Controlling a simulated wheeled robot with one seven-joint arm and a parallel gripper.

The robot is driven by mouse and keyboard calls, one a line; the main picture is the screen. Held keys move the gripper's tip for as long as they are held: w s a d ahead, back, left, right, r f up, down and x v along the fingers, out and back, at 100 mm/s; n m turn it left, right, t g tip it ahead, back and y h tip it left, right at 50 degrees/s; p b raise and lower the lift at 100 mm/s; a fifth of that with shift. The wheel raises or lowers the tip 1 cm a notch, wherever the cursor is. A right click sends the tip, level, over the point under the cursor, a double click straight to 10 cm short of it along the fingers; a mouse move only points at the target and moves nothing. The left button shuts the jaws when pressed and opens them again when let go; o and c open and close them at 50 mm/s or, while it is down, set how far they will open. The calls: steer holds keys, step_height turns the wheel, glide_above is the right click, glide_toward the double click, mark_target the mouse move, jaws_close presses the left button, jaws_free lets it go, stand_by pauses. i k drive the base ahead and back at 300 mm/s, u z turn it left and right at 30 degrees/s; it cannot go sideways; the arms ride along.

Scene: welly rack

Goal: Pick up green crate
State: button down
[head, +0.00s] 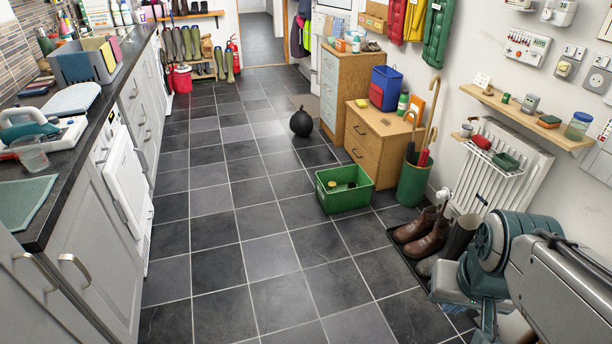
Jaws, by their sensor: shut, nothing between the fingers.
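The green crate (350,201) stands on the tiled floor near the middle of the head view, in front of the wooden drawer units. It is open at the top, and a dark round item and a small yellowish item lie inside it. Nothing covers the crate from this view. My arm comes in from the right edge and bends down at the lower right, well apart from the crate. My gripper and its fingers do not show in this view.
A green umbrella bin (413,184) with canes stands right of the crate, beside a low wooden drawer unit (366,152). Brown boots (416,228) stand on a mat by the radiator (497,180). The floor left of the crate is clear.

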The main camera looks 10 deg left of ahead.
mark_target(343, 200)
steer(key=u, duration=0.75)
steer(key=i, duration=1.8)
steer(key=z, duration=0.35)
steer(key=i, duration=1.75)
steer(key=z, duration=0.55)
